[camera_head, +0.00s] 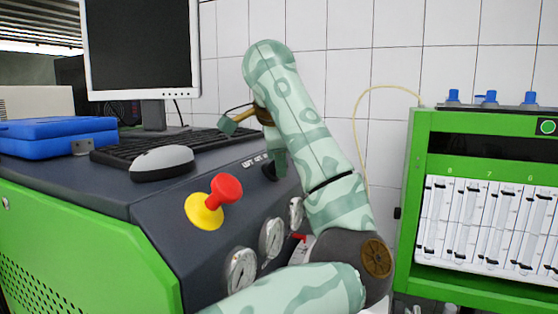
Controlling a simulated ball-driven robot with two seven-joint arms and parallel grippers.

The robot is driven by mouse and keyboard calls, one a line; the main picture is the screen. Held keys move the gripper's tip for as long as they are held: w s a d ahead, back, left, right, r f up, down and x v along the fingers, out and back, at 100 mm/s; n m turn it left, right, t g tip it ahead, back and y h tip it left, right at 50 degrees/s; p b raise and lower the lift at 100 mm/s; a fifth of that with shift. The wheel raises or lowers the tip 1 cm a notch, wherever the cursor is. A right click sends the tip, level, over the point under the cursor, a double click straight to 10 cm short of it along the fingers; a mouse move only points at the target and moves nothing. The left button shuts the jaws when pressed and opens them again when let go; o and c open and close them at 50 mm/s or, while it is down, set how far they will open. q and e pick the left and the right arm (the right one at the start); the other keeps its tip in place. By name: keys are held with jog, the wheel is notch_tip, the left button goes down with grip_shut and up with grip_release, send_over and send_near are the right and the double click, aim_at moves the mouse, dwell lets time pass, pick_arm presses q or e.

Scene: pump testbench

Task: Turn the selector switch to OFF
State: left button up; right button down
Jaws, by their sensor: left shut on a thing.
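The selector switch (269,171) is a small dark knob on the sloped front panel of the dark console, beside a small white label (255,160). My left gripper (276,161) reaches down to it from above, with its green-patterned arm bent over the panel. The gripper is shut on the switch, and its fingers hide much of the knob. Which position the knob points to cannot be read. My right gripper is out of view.
A red emergency button (226,188) on a yellow base sticks out left of the switch. Round gauges (241,269) line the panel below. A mouse (162,163), keyboard (128,150), monitor (140,45) and blue case (50,138) occupy the console top. A green rack (418,160) stands right.

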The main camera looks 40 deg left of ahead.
pick_arm(q)
jog(key=o, duration=1)
jog(key=shift+c, duration=0.2)
jog(key=v, duration=1.6)
jog(key=shift+r, duration=0.2)
